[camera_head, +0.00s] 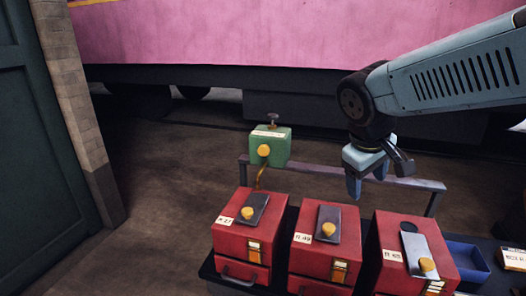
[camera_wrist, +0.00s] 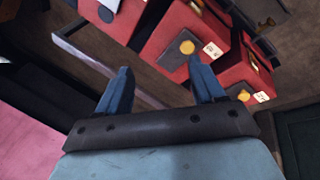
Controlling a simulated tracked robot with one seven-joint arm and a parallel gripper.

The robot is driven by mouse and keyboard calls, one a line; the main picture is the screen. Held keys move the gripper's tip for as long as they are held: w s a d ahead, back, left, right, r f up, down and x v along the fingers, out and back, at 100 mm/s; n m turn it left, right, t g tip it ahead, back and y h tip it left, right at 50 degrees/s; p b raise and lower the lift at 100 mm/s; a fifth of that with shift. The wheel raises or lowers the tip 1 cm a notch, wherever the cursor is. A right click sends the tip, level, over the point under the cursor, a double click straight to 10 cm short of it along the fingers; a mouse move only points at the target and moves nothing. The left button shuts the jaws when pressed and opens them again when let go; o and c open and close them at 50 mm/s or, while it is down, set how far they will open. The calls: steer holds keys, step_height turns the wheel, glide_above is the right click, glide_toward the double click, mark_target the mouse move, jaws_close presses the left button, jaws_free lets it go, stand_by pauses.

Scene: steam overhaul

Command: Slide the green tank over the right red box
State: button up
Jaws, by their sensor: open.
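The green tank (camera_head: 280,148) sits at the left end of a grey rail (camera_head: 320,170), with a yellow knob on its front and a bent yellowish pipe below it. The right red box (camera_head: 385,267) stands below the rail's right part. Its top plate (camera_head: 418,252) sits toward the near side, with a dark round spot behind it. My gripper (camera_head: 368,180) is open and empty, pointing down by the rail, right of the tank. In the wrist view, its fingers (camera_wrist: 162,88) are apart with the rail (camera_wrist: 85,58) beyond them. The tank does not show there.
A left red box (camera_head: 240,238) and middle red box (camera_head: 318,262) stand in a row with the right one on a dark bench. A blue tray (camera_head: 467,258) and a labelled block (camera_head: 512,257) lie farther right. A pink vehicle (camera_head: 270,35) stands behind; a dark green door (camera_head: 35,150) is left.

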steer(key=w+f+n+h, duration=0.3)
steer(key=w+n+h, duration=0.2)
steer(key=w+n, duration=0.15)
steer(key=n+t+y, duration=0.1)
steer(key=n+t, duration=1.3)
steer(key=n, duration=0.7)
glide_toward(263, 151)
steer(key=shift+m, duration=0.25)
steer(key=x, duration=1.1)
steer(key=shift+a, duration=0.1)
jaws_close()
